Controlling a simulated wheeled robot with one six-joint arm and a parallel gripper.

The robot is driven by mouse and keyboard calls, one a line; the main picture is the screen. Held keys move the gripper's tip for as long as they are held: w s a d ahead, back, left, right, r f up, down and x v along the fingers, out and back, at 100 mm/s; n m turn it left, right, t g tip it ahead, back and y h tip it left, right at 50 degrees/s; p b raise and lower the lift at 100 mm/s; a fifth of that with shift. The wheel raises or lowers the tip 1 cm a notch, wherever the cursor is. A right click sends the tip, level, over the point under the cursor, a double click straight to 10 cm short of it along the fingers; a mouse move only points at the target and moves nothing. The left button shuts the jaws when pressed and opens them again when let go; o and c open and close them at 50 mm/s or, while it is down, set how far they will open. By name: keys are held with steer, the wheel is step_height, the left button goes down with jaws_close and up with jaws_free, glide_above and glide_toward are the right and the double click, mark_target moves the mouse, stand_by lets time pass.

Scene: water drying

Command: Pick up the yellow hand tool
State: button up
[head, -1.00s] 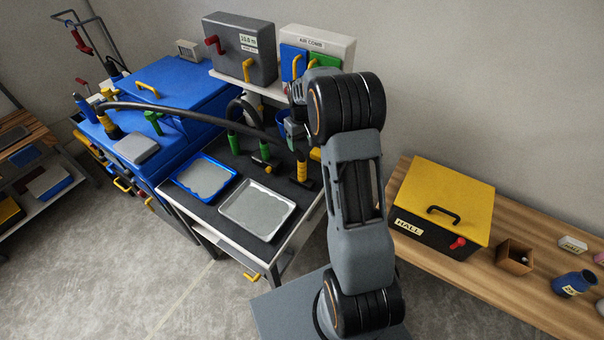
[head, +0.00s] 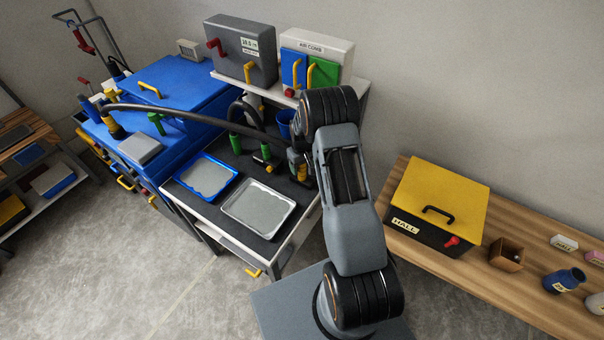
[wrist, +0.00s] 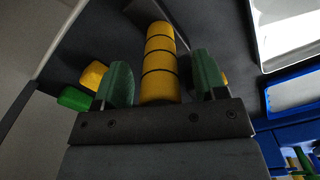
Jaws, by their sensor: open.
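The yellow hand tool (wrist: 159,62) has a ribbed yellow handle with dark rings and a dark part at its far end. In the wrist view it lies between the two green fingers of my open gripper (wrist: 163,82), with a gap visible on each side. The handle's near end is hidden behind the gripper body. In the head view my gripper (head: 298,162) is over the dark work surface near its right edge. My arm and gripper cover most of the tool there.
A white-rimmed tray (head: 232,212) and a blue-rimmed tray (head: 180,181) lie left of my gripper. A green-handled tool (head: 235,142) stands behind them. In the wrist view a green piece (wrist: 75,98) and a yellow piece (wrist: 93,75) sit close to the left finger.

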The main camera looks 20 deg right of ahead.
steer(key=shift+f, duration=0.45)
steer(key=shift+c, duration=0.5)
jaws_close()
